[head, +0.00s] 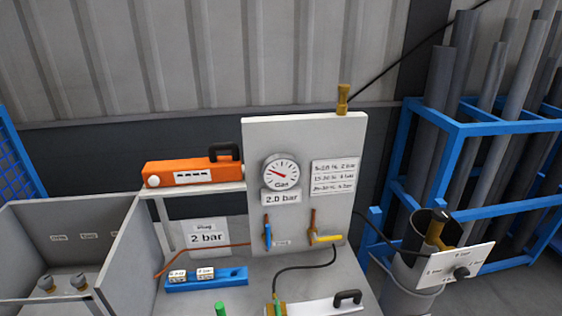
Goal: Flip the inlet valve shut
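A light grey panel (340,130) stands upright on the bench and carries two lever valves. The valve on the left has a blue lever (267,235) that points up and down, with a small label beside it. The valve on the right has a yellow lever (326,239) that lies nearly level. I cannot read which of them is marked inlet. A round gauge (281,173) sits above the levers, over a plate reading 2.0 bar. Neither of my grippers shows in the head view.
An orange case (193,173) lies on a shelf left of the panel. A blue block (207,280) and a black hose (305,266) are on the bench in front. A blue rack of pipes (455,130) and a grey bin (408,285) stand at right.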

